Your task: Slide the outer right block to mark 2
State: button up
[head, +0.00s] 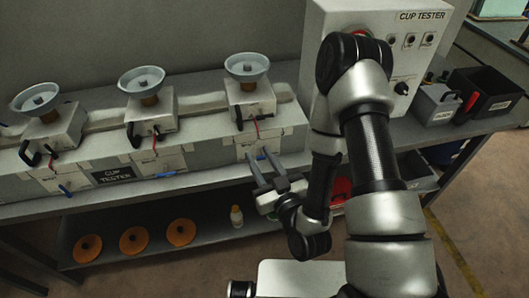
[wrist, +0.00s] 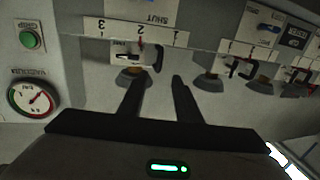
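The outer right block (head: 250,100) is a pale block with a grey dish on top and a black handle at its lower left. It sits on the rail, right of two similar blocks. In the wrist view, which looks inverted, it is the leftmost block (wrist: 125,50), beside a scale strip (wrist: 120,27) marked 3, 2 and 1. A red pointer appears close to the 2; exact alignment is hard to tell. The black handle (wrist: 158,58) is on its right there. My gripper (head: 261,157) is open and empty, below and in front of this block. Its fingers (wrist: 160,80) stay apart from the handle.
The middle block (head: 150,112) and left block (head: 50,130) stand along the rail. A cup tester cabinet (head: 330,18) rises right of the rail; a vacuum gauge (wrist: 33,98) shows in the wrist view.

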jog(key=shift+p+v, duration=1)
jog(key=shift+v, duration=0.15)
jog(key=shift+r, duration=0.2)
